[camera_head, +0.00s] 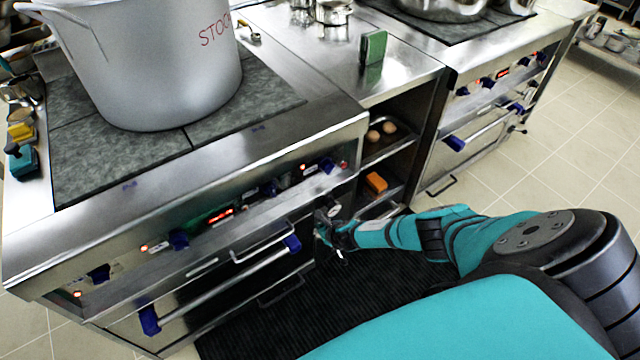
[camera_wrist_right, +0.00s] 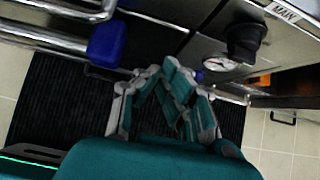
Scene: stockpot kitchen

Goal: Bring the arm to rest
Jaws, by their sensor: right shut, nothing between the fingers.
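My right gripper (camera_head: 328,232) is at the end of the teal arm, low in front of the stove, near the right end of the oven door. In the right wrist view my right gripper (camera_wrist_right: 165,75) shows its fingers drawn together with nothing between them. It hangs above the dark floor mat (camera_wrist_right: 60,95), close to the stove front. A gauge (camera_wrist_right: 218,64) and a black knob (camera_wrist_right: 243,42) are just beyond the fingers. My left gripper is in neither view.
A large stockpot (camera_head: 155,60) stands on the stove top (camera_head: 75,150). The oven handle (camera_head: 225,290) with blue brackets runs close to the gripper. Open shelves (camera_head: 400,160) hold eggs (camera_head: 381,131) and an orange block (camera_head: 376,182). Tiled floor (camera_head: 560,150) is clear at right.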

